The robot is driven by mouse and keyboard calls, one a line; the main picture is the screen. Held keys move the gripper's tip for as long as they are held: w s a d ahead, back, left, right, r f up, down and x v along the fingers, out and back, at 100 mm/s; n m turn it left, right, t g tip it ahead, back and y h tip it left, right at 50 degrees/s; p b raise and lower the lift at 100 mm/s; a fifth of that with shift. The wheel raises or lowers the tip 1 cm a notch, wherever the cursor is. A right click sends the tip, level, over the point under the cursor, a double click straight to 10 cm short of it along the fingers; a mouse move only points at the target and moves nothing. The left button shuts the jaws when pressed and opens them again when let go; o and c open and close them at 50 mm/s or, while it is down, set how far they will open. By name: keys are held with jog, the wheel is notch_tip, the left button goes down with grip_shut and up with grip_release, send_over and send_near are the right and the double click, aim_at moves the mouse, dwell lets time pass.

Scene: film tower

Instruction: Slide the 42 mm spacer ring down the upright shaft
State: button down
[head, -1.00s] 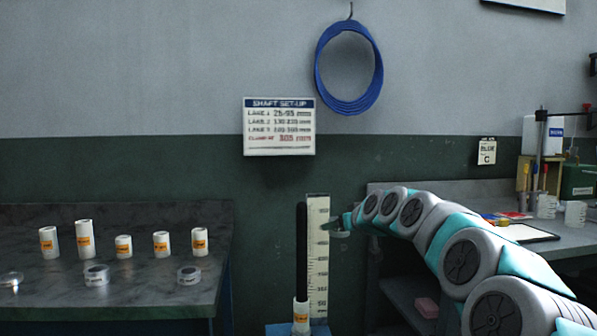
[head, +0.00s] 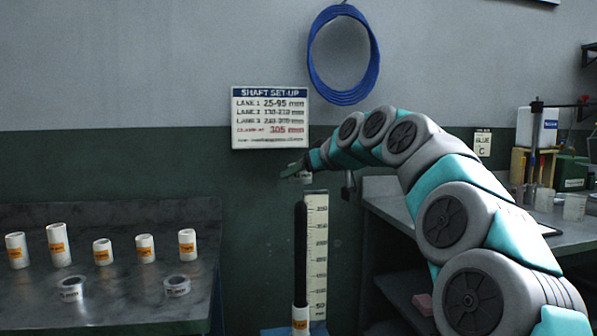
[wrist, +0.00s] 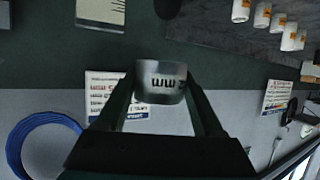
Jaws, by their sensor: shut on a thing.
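The upright shaft (head: 300,255) is a black rod with a rounded top. A white spacer with an orange label (head: 300,318) is around its foot. My gripper (head: 294,170) is above the shaft's top in the head view, with a gap between. In the wrist view my gripper (wrist: 160,90) is shut on a pale, clear-looking ring (wrist: 161,84). Its label shows upside down, ending in "2 mm"; the first digit is unclear. The ring is small and partly hidden in the head view. The dark shaft top (wrist: 165,8) shows at the wrist view's upper edge, apart from the ring.
A ruler board (head: 316,250) stands just right of the shaft. The left bench (head: 120,305) carries several white spacers and two clear rings (head: 70,290) (head: 177,286). A wall sign (head: 270,117) and blue hose coil (head: 345,55) hang behind. A cluttered bench (head: 400,205) is right.

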jog(key=b, duration=0.5)
send_over(304, 292)
jog(key=w+a, duration=0.1)
jog(key=shift+f, duration=4.55)
jog(key=shift+f, duration=0.1)
notch_tip(304, 292, down, 21)
jog(key=b, duration=1.4)
jog(key=shift+f, duration=0.15)
grip_release()
jog(key=shift+s+d, duration=0.1)
jog(key=v, duration=0.7)
jog(key=shift+s+d+r, duration=0.2)
jog(key=shift+d+r, duration=0.05)
